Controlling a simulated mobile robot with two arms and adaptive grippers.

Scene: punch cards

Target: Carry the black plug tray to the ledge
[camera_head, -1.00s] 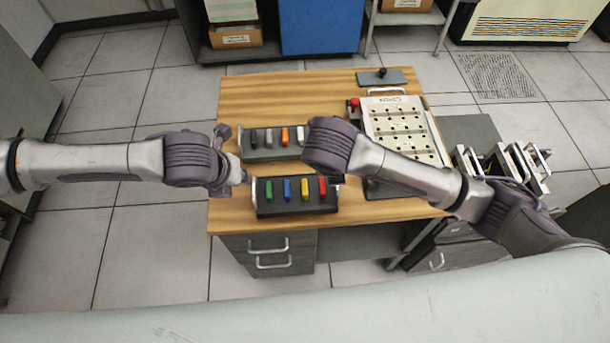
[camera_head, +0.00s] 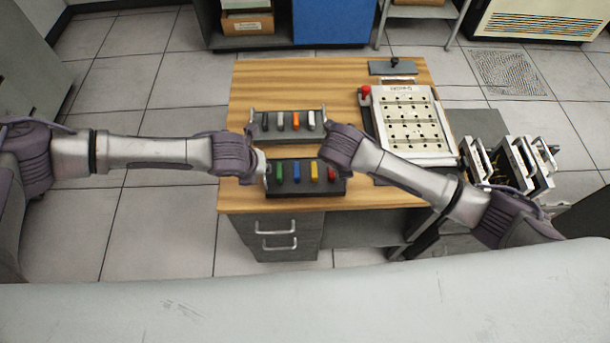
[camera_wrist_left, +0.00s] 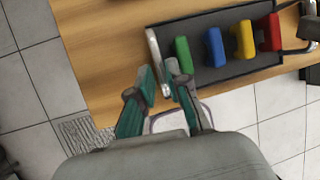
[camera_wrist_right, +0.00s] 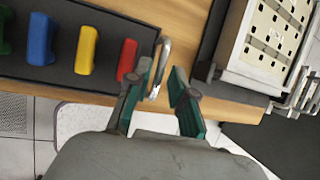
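The black plug tray (camera_head: 306,190) lies near the table's front edge with green, blue, yellow and red plugs in a row. It has a metal handle at each end. My left gripper (camera_wrist_left: 160,78) is open, its fingers on either side of the tray's left handle (camera_wrist_left: 153,48). My right gripper (camera_wrist_right: 160,75) is open, its fingers on either side of the right handle (camera_wrist_right: 162,55). In the head view both sets of fingers are largely hidden by my wrists. I cannot tell which surface is the ledge.
A grey plug tray (camera_head: 268,133) with black, grey, orange and white plugs stands just behind. A white punched panel (camera_head: 410,118) with a red knob (camera_head: 365,91) is at the right. A grey plate (camera_head: 392,68) lies at the back. The wooden table (camera_head: 290,80) is bare at the back left.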

